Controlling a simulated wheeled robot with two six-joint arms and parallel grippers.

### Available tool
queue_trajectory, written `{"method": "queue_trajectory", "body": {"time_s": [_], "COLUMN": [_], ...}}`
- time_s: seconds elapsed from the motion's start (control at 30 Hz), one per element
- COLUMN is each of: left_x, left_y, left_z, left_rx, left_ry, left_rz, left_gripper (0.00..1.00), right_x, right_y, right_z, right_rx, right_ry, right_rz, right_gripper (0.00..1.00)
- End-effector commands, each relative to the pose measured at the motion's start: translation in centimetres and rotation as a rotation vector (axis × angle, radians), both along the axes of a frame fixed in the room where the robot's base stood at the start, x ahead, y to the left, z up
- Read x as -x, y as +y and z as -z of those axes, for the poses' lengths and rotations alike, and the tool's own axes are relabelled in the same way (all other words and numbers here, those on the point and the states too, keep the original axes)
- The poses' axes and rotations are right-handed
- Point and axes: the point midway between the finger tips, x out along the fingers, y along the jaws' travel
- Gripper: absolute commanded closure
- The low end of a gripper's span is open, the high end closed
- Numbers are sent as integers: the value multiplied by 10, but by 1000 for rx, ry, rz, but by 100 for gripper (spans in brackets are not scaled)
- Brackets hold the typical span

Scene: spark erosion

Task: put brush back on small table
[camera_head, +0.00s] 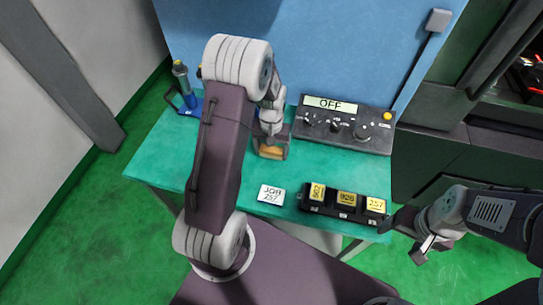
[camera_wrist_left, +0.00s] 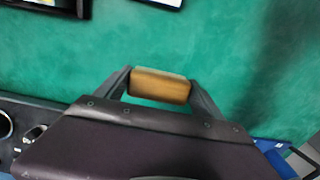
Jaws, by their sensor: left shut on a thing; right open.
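The brush shows as a light brown wooden block (camera_wrist_left: 160,86) between the fingers of my left gripper (camera_wrist_left: 159,88) in the left wrist view. My left gripper is shut on it. In the head view, the brush (camera_head: 270,152) shows at the tip of my left gripper (camera_head: 272,146), over the middle of the green table (camera_head: 165,150). I cannot tell whether the brush touches the tabletop, and its bristles are not visible. My right gripper (camera_head: 411,238) is open and empty, off the table's front right corner.
A control panel (camera_head: 342,127) reading OFF stands at the back right. A blue holder (camera_head: 190,104) is at the back left. The left part of the tabletop looks clear.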

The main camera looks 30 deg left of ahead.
Motion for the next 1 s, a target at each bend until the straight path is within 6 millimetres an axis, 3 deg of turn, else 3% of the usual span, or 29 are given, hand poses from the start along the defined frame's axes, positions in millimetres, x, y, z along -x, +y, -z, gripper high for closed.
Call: {"method": "queue_trajectory", "body": {"time_s": [0.2,0.6,0.63,0.7,1.0], "left_x": [1,0,0,0,0], "left_y": [0,0,0,0,0], "left_z": [35,43,42,41,36], "left_rx": [1,0,0,0,0], "left_ry": [5,2,2,2,2], "left_rz": [0,0,0,0,0], "left_gripper": [60,60,14,0,0], "right_x": [0,0,0,0,0], "right_y": [0,0,0,0,0], "right_z": [-3,1,0,-1,-4], "right_rx": [0,0,0,0,0], "right_ry": [0,0,0,0,0], "right_rz": [0,0,0,0,0], "right_gripper": [24,24,24,24,24]}}
